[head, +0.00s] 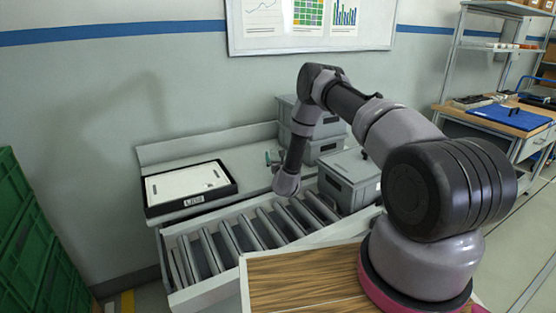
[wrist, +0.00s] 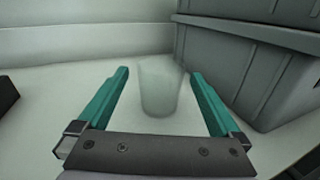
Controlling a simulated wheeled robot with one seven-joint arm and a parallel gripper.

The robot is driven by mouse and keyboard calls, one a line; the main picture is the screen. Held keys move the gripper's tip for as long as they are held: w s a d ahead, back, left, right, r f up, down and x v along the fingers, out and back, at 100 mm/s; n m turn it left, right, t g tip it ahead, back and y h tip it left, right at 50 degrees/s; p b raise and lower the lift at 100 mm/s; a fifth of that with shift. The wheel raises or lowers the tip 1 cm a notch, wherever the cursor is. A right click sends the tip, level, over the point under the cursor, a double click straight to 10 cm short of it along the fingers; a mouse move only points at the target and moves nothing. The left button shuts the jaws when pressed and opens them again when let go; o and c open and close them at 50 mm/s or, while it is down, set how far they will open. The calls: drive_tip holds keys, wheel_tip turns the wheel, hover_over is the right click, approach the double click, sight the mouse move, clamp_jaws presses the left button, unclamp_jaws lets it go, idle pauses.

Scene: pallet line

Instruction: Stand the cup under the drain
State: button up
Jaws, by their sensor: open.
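A pale, translucent cup (wrist: 160,95) stands upright on the light surface in the wrist view. My gripper (wrist: 159,73) is open, with one teal finger on each side of the cup and gaps visible between cup and fingers. In the head view my gripper (head: 272,158) is small, over the grey bench behind the roller conveyor. I cannot make out the cup in the head view. I cannot identify a drain in either view.
Grey lidded crates (wrist: 245,60) stand close on the right of my gripper; another crate (head: 350,180) sits at the conveyor (head: 235,240). A black-rimmed tray (head: 190,187) with a white panel lies on the left. Green crates (head: 35,240) are stacked far left.

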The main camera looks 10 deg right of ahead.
sight(276, 149)
drive_tip(key=shift+w+d, duration=0.2)
drive_tip(key=shift+w, duration=3.35)
